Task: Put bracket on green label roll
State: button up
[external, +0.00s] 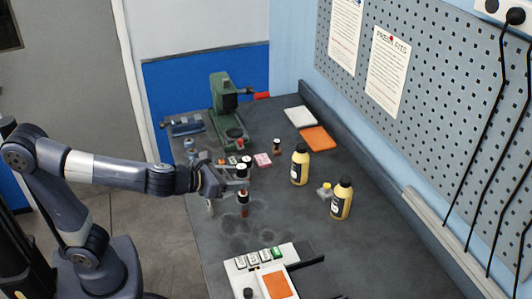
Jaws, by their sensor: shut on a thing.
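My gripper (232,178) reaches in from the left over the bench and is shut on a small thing. The fingers hide part of it, and I cannot make out its shape or tell whether it is the bracket. A small white piece with a dark top (242,171) shows at the fingertips. A small brown bottle (243,198) shows just below the fingers. A green block (277,252) sits at the right end of a row of white labelled pieces at the front. I cannot tell which thing is the green label roll.
Two yellow bottles with black caps (300,166) (342,200) stand to the right on the dark bench (370,255). A green press (222,100) and a blue vise (185,126) stand at the back. An orange pad (316,138) lies behind the bottles. The front right is clear.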

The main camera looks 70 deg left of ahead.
jog(key=a+r+n+g+y+p, duration=0.2)
jog(key=a+n+g+y, duration=0.35)
jog(key=a, duration=2.35)
jog(key=shift+n+t+y, duration=0.55)
jog(key=shift+t+y, duration=0.1)
jog(key=shift+t, duration=0.2)
jog(key=f+b, duration=0.1)
jog(key=f, duration=0.6)
jog(key=f+b, duration=0.2)
jog(key=f, duration=0.5)
jog(key=f+b, duration=0.2)
jog(key=f, duration=0.5)
jog(key=shift+s+a+f, duration=0.15)
jog(key=shift+s+a, duration=0.15)
jog(key=shift+s, duration=0.1)
jog(key=shift+f, duration=0.15)
jog(key=o, duration=1)
jog(key=shift+c, duration=0.2)
